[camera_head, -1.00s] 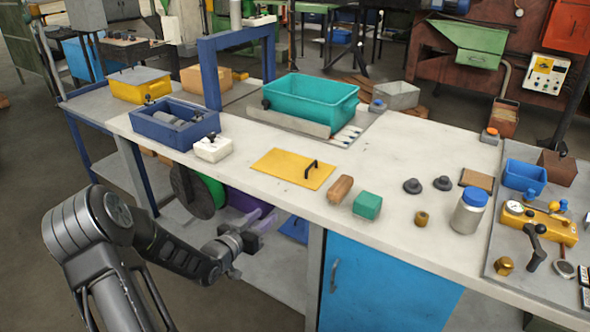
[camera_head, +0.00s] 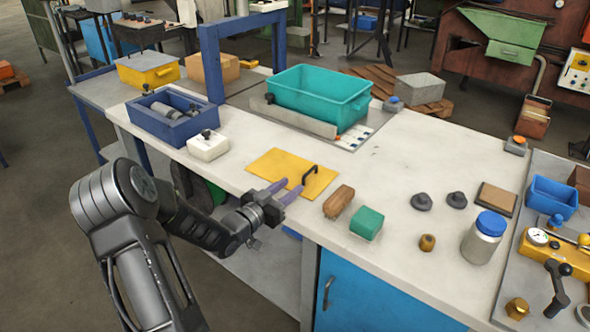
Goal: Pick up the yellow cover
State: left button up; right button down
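The yellow cover (camera_head: 274,166) is a flat plate lying on the light worktop near its front edge. Its black arched handle (camera_head: 311,175) stands up at the cover's right side. My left gripper (camera_head: 292,187) comes in from the lower left, with its two purple-grey fingers apart and nothing between them. The fingertips appear over or just in front of the cover's front edge, a little left of and nearer than the handle. I cannot tell how high they are above the worktop. My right gripper is out of view.
A brown block (camera_head: 338,201) and a green block (camera_head: 367,222) lie right of the cover. A white box (camera_head: 208,147) stands left of it, a teal bin (camera_head: 318,94) behind it. A blue frame (camera_head: 211,75) rises behind left. Clear worktop (camera_head: 425,150) lies to the right.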

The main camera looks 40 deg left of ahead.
aim_at(305, 175)
pick_arm(q)
jog(key=shift+w+f, duration=0.15)
jog(key=shift+w, duration=1.25)
jog(key=shift+w+p, duration=0.2)
jog(key=shift+p, duration=0.1)
jog(key=shift+w+a+p, duration=0.15)
jog(key=shift+w+p, duration=0.4)
jog(key=shift+w, duration=1.8)
jog(key=shift+c, duration=0.2)
grip_shut()
